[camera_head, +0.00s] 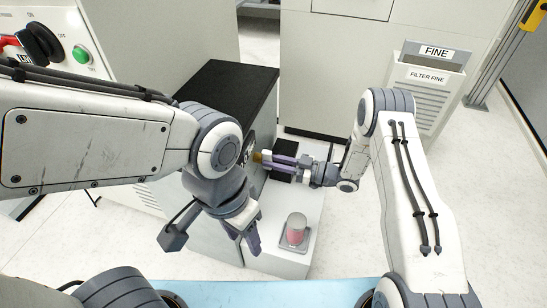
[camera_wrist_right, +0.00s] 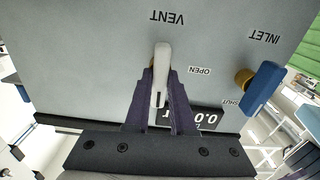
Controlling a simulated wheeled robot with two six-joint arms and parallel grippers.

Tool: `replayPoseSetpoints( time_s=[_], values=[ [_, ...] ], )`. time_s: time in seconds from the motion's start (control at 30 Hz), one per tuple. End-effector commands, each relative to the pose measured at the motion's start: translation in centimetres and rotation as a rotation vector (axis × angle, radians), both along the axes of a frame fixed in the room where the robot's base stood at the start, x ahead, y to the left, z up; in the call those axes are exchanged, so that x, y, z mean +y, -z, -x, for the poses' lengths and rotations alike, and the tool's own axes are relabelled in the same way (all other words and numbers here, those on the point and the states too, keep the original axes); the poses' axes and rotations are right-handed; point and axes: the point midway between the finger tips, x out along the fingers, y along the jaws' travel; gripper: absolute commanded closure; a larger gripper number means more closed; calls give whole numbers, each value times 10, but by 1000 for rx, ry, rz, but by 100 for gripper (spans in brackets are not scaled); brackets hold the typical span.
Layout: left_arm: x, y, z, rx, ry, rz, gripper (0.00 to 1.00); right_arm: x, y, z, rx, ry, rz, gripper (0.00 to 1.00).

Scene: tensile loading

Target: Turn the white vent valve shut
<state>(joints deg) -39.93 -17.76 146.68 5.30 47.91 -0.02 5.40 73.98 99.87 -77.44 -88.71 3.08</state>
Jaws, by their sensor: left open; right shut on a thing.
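The white vent valve handle (camera_wrist_right: 161,62) stands out from a grey panel in the right wrist view, below the upside-down VENT label (camera_wrist_right: 167,17). It runs up and down in that picture, with the OPEN label (camera_wrist_right: 199,71) to its right. My right gripper (camera_wrist_right: 160,82) is shut on the handle, one dark finger on each side. In the head view my right gripper (camera_head: 267,157) reaches left to the side of the grey cabinet; the handle itself is mostly hidden there. My left gripper (camera_head: 247,232) is open and empty, pointing down, lower in the picture.
A blue inlet valve handle (camera_wrist_right: 263,88) with a brass stem sits right of the vent valve, near a SHUT label (camera_wrist_right: 233,102). A red-filled jar (camera_head: 295,228) stands on a white ledge near my left gripper.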

Motion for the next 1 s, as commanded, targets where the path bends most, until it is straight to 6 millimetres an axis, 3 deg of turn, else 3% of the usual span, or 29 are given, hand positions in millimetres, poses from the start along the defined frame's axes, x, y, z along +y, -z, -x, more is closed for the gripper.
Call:
replayPoseSetpoints(
  time_s=[0.67,0.7,0.77,1.0],
  values=[
    [0,-5,0,0,0,0,50,-1,2,1,71,0,-19,100],
    [0,-5,0,0,0,0,50,-1,2,2,71,0,-19,74],
    [0,-5,0,0,0,0,50,-1,2,1,71,0,-19,51],
    [0,-5,0,0,0,0,50,0,1,1,66,-1,-19,48]
  ],
)
